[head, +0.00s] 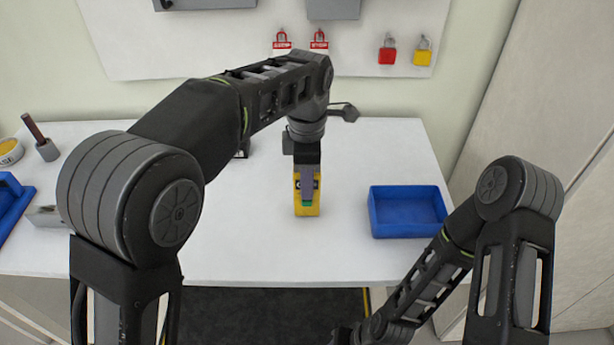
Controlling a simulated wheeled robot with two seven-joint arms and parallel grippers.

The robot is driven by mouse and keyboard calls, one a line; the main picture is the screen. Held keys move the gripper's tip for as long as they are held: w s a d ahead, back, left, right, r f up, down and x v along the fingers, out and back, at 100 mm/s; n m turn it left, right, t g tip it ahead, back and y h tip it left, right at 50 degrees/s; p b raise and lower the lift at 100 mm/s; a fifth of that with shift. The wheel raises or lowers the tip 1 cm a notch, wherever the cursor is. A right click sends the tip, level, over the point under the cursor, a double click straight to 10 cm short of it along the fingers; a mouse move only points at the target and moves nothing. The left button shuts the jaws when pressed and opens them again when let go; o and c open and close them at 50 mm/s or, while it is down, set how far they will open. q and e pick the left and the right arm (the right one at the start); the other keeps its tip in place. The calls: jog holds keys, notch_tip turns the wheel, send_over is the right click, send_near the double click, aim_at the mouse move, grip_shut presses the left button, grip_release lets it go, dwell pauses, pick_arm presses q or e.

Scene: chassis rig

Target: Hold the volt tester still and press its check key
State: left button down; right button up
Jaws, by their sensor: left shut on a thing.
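The volt tester (307,208) is a small yellow block with dark parts and a small green patch on its upper face. It is near the middle of the white table. My left gripper (307,180) reaches down over it from behind and is shut on it. The gripper covers much of the tester, and I cannot make out the check key for certain. Whether the tester touches the table is hard to tell. My right arm comes in from the right and runs down to the bottom edge. Its gripper is out of the picture.
A blue tray (408,235) stands on the white table (250,255) right of the tester. At the left are another blue bin (12,205), a round yellow-topped tin (9,152) and a dark-handled tool (41,143). Padlocks (387,52) hang on the back board. The table's front middle is clear.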

jog(key=shift+f, duration=0.3)
dwell(1.1)
grip_shut()
dwell(1.5)
